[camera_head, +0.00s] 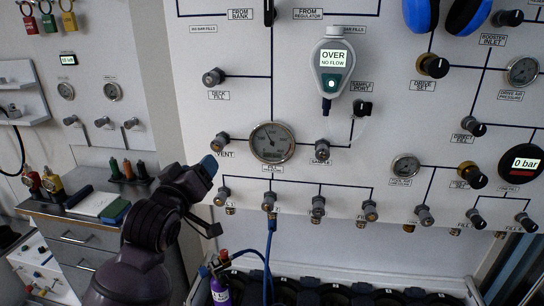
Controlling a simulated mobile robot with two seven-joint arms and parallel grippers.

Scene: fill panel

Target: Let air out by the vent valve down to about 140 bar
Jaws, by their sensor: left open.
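The vent valve (220,142) is a small knob on the white panel, above the VENT label. A round dial gauge (272,143) sits just right of it; its needle reading is too small to tell. My left gripper (212,197) is open and empty, with one blue-tipped finger just below the vent valve and the other finger lower down, near the left end of the lower valve row. I cannot tell whether the upper finger touches the panel. My right gripper is out of view.
A grey detector (333,68) reading OVER NO FLOW hangs above the gauge. A blue hose (269,250) drops from the lower valve row (318,205) near a purple cylinder (220,288). A 0 bar display (526,164) is at the right. A grey drawer cabinet (75,232) stands left.

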